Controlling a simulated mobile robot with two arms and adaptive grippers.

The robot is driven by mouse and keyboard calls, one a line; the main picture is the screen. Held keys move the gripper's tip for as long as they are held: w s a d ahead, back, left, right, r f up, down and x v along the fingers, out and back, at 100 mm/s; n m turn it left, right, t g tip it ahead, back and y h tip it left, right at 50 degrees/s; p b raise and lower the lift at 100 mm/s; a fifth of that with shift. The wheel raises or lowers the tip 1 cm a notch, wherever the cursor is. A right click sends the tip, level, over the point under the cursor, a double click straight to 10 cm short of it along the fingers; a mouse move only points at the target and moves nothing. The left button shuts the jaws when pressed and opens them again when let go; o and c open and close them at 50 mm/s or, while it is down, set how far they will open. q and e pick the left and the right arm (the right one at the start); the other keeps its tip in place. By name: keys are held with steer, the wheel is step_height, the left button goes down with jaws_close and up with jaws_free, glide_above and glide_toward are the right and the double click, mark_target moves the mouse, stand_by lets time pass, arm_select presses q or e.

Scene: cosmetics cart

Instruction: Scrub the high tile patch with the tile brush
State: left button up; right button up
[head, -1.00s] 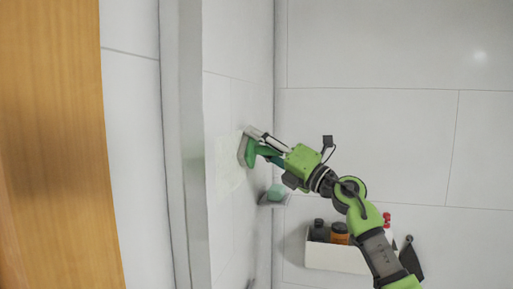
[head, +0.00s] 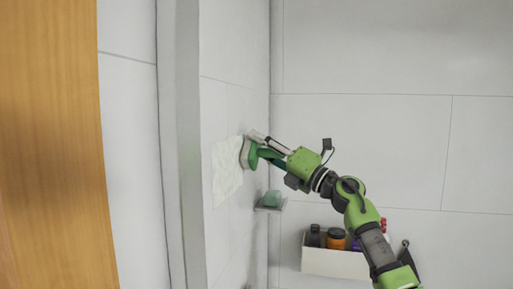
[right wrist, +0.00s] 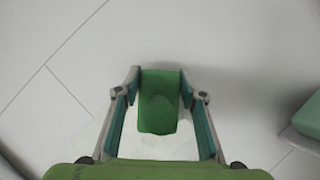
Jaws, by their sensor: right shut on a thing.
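The tile patch (head: 227,172) is a cream-white, uneven area high on the left wall. The green tile brush (head: 250,153) is at the upper right edge of the patch, with its head facing the wall. I cannot tell whether it touches the wall. My right gripper (head: 263,147) is shut on the brush, and the arm reaches up from the lower right. In the right wrist view the brush (right wrist: 160,105) sits between the two fingers and hides the wall behind it. My left gripper is not in view.
A small corner shelf (head: 270,208) with a pale green block (head: 272,198) is just below the brush. A white caddy (head: 334,263) with several bottles hangs on the back wall. A grey wall edge (head: 187,150) and wooden panel (head: 55,150) stand left.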

steer(key=shift+s+d, duration=0.25)
steer(key=shift+d, duration=0.55)
steer(key=shift+s+d, duration=0.25)
steer(key=shift+d, duration=0.5)
steer(key=shift+s+d, duration=0.25)
steer(key=shift+d, duration=0.55)
steer(key=d, duration=0.1)
steer(key=s+d, duration=0.1)
steer(key=d, duration=0.1)
steer(key=shift+b, duration=0.35)
steer(key=shift+a, duration=0.15)
